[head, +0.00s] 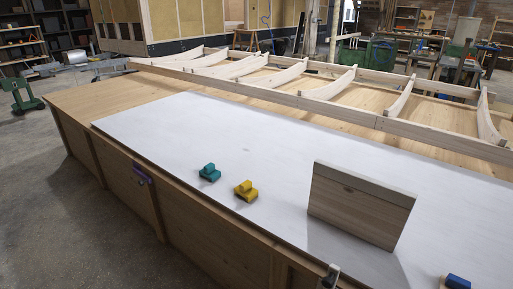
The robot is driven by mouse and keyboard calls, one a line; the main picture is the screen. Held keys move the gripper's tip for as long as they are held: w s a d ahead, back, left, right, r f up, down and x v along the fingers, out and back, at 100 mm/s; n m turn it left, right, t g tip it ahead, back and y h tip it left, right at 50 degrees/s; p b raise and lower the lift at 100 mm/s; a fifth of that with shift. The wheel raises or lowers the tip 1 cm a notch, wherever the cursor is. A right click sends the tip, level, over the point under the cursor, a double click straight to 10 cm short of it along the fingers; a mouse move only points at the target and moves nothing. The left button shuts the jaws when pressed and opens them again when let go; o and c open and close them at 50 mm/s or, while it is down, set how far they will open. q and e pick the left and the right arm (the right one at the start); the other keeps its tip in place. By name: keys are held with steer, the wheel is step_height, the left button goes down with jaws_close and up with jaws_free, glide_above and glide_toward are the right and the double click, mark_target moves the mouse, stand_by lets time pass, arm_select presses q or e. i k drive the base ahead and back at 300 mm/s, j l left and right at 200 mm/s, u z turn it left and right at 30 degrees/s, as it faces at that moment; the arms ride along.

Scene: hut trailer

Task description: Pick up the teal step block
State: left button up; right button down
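The teal step block (210,172) sits on the white board (170,120) near its front left edge. It has a wide lower part and a smaller raised part on top. Its whole near side shows and nothing covers it. A yellow step block (246,191) of similar shape stands just to its right, with a small gap between them. I cannot make out either of my grippers in the head view.
A wooden panel (358,205) stands upright on the board, right of the blocks. A blue block (457,282) is at the lower right corner. A curved-rib wooden frame (330,85) lies behind. A purple item (141,172) is at the bench's front side. Board left of the teal block is clear.

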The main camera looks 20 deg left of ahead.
mark_target(209, 171)
steer(key=i+j, duration=0.1)
steer(key=j, duration=0.3)
steer(key=i+j, duration=0.15)
steer(key=j, duration=0.25)
steer(key=i+j, duration=0.1)
steer(key=j, duration=0.3)
steer(key=i+j, duration=0.1)
steer(key=j, duration=0.3)
steer(key=i+j, duration=0.15)
steer(key=j, duration=0.25)
